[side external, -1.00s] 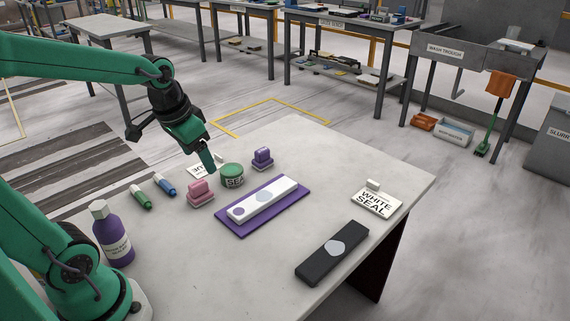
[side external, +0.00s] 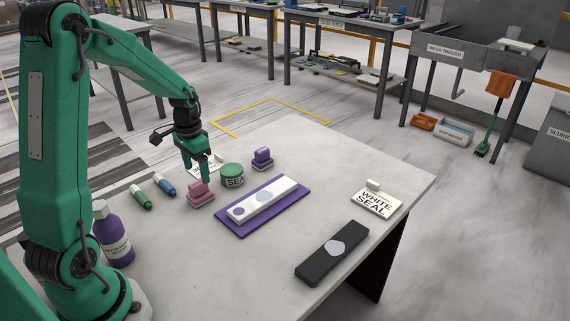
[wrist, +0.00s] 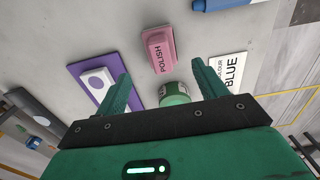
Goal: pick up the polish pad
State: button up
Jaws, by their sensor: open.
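The polish pad (side external: 200,194) is a pink block with a raised handle on a paler base, lying on the pale stone slab. In the wrist view the pad (wrist: 160,49) reads POLISH and appears between and just beyond my fingertips. My gripper (side external: 198,178) points down close above and behind the pad, its jaws spread and empty. In the wrist view my gripper (wrist: 162,72) shows one finger to each side of the pad. I cannot tell from the pictures the exact gap between the fingertips and the pad.
A green tin (side external: 232,176) stands just right of the pad, with a purple pad (side external: 262,158) beyond it. A label card (wrist: 229,70) lies nearby. A purple mat (side external: 238,229) holds a white strip. Markers (side external: 141,198) and a purple bottle (side external: 113,238) are left.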

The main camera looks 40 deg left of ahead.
aim_at(198, 183)
jog(key=shift+a+f, duration=0.1)
jog(key=shift+f, duration=0.15)
jog(key=shift+f, duration=1.2)
jog(key=shift+f, duration=0.1)
jog(key=shift+s+f, duration=0.15)
jog(key=shift+f, duration=2.35)
jog(key=c, duration=1.1)
jog(key=shift+r, duration=0.2)
